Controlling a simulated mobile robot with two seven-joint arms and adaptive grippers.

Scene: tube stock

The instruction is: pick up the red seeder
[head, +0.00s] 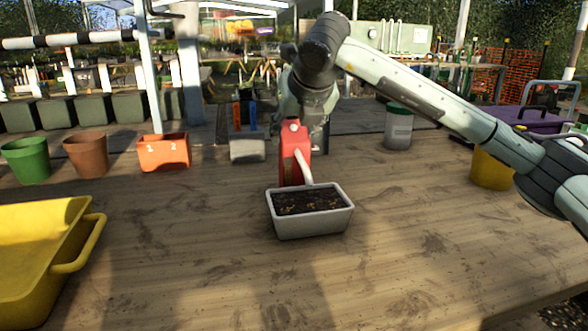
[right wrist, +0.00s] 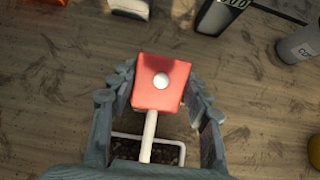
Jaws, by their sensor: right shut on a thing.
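The red seeder (head: 294,150) has a pale spout and stands upright behind a white planter tray (head: 312,226) filled with dark soil. My right gripper (head: 300,122) reaches down over the seeder from above. In the right wrist view the seeder's red top (right wrist: 161,83), with a white knob, sits between the two fingers of my right gripper (right wrist: 158,100), which is shut on it. The spout points toward the soil tray, which shows partly at the bottom of that view. Whether the seeder's base touches the table is hidden behind the tray. My left gripper is not in view.
An orange box (head: 164,152) marked 1 and 2, a brown pot (head: 87,154) and a green pot (head: 27,160) stand at the left. A yellow tub (head: 60,245) is front left. A grey canister (head: 398,128) and a yellow pot (head: 491,170) stand right.

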